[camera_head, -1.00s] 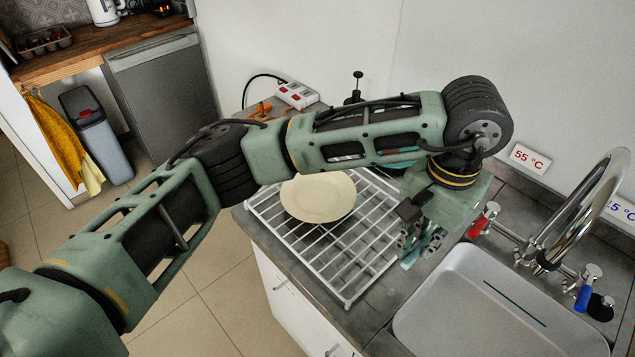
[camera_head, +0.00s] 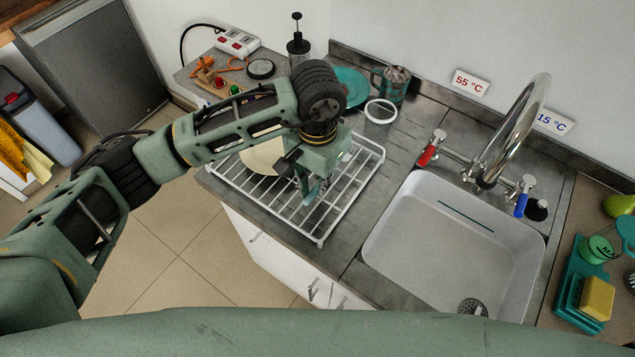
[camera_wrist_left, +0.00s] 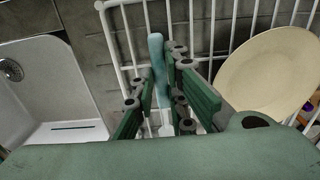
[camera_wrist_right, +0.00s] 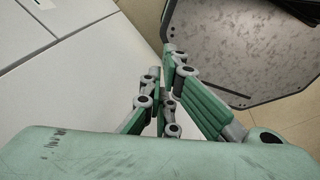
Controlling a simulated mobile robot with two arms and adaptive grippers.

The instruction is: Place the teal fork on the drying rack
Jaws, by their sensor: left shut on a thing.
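The teal fork (camera_wrist_left: 157,60) is held in my left gripper (camera_wrist_left: 163,85), with its pale blue handle standing out past the fingertips in the left wrist view. In the head view my left gripper (camera_head: 308,185) points down over the right part of the white drying rack (camera_head: 322,235). The fork shows there only as a small light-blue piece (camera_head: 313,192) by the fingers. I cannot tell whether it touches the wires. My right gripper (camera_wrist_right: 163,85) appears shut and empty in the right wrist view, beside white cabinet fronts; it is out of the head view.
A cream plate (camera_head: 262,157) sits on the rack's left part, also seen in the left wrist view (camera_wrist_left: 268,75). The sink (camera_head: 450,235) and tap (camera_head: 515,130) are to the right. The rack's front wires are bare.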

